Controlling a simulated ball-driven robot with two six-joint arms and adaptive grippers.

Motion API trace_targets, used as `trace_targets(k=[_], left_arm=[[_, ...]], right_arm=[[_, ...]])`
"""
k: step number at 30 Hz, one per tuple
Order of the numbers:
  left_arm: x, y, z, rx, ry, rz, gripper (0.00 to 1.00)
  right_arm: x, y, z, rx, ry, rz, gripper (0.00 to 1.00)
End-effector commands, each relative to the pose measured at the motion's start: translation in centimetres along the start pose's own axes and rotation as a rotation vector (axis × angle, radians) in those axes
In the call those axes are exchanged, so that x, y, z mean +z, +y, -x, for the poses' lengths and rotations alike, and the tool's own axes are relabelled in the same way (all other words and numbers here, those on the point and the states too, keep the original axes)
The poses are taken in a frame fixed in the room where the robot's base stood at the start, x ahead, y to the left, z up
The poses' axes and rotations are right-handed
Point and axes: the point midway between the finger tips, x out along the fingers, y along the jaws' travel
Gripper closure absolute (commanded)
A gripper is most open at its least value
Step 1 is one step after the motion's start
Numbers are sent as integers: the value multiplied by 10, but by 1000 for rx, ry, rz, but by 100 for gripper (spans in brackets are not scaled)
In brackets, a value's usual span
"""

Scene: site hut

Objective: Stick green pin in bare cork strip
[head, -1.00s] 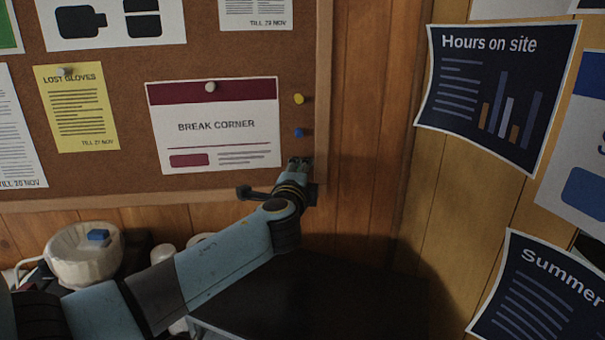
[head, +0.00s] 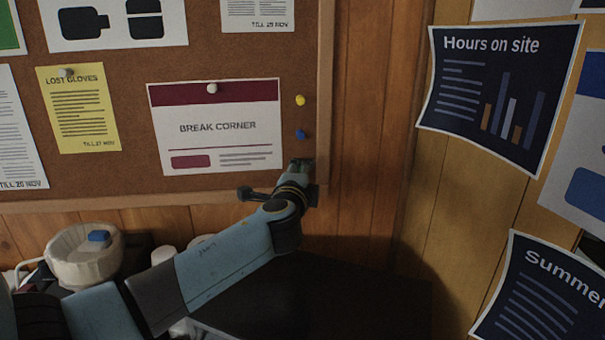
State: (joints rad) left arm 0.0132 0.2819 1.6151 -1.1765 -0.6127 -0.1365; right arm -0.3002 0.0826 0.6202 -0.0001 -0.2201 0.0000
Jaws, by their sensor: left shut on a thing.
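The bare cork strip (head: 302,60) runs down the right side of the cork board, between the Break Corner notice (head: 217,126) and the wooden frame. A yellow pin (head: 300,100) and a blue pin (head: 301,134) stick in it, one above the other. My left gripper (head: 301,164) is at the strip's lower end, just below the blue pin and right of the notice's lower corner. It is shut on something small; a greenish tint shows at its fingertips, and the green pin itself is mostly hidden. I cannot tell whether its tip touches the cork. My right gripper is not in view.
The board's wooden frame (head: 325,80) is close on the right of my left gripper. A white tub (head: 83,256) with a blue object (head: 99,236) stands at lower left. Dark posters hang on the wall at right, including Hours on site (head: 497,95).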

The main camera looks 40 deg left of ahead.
Motion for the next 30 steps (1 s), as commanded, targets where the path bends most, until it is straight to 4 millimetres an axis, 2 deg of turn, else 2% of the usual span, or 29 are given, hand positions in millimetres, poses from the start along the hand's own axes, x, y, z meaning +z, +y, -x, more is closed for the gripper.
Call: trace_targets(k=[30], left_arm=[[0, 0, 0, -9, -1, -3, 100]], right_arm=[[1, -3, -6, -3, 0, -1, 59]])
